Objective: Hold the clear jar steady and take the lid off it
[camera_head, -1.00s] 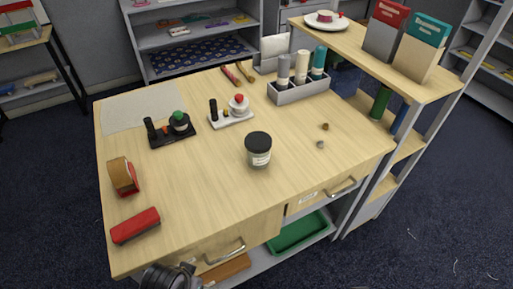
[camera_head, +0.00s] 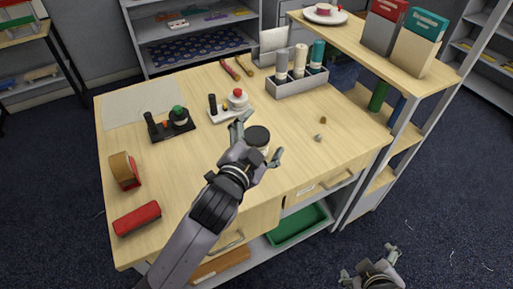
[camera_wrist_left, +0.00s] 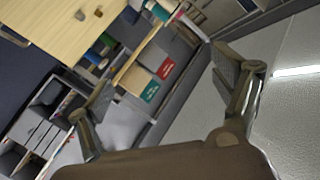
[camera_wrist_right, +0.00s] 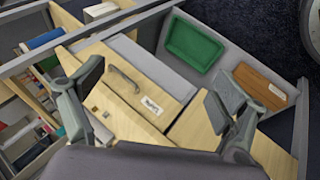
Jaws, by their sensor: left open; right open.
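The clear jar (camera_head: 265,149) with its black lid (camera_head: 257,136) stands upright on the wooden table, lid on. In the head view my left gripper (camera_head: 262,138) is open, and its fingers appear on either side of the jar. The gripper hides part of the jar, and I cannot tell whether it touches. The left wrist view does not show the jar; the open left fingers (camera_wrist_left: 170,85) show there. My right gripper (camera_head: 370,262) is open and empty, low in front of the table at the right. Its spread fingers also show in the right wrist view (camera_wrist_right: 152,90).
A grey bottle rack (camera_head: 298,85) stands at the back right.

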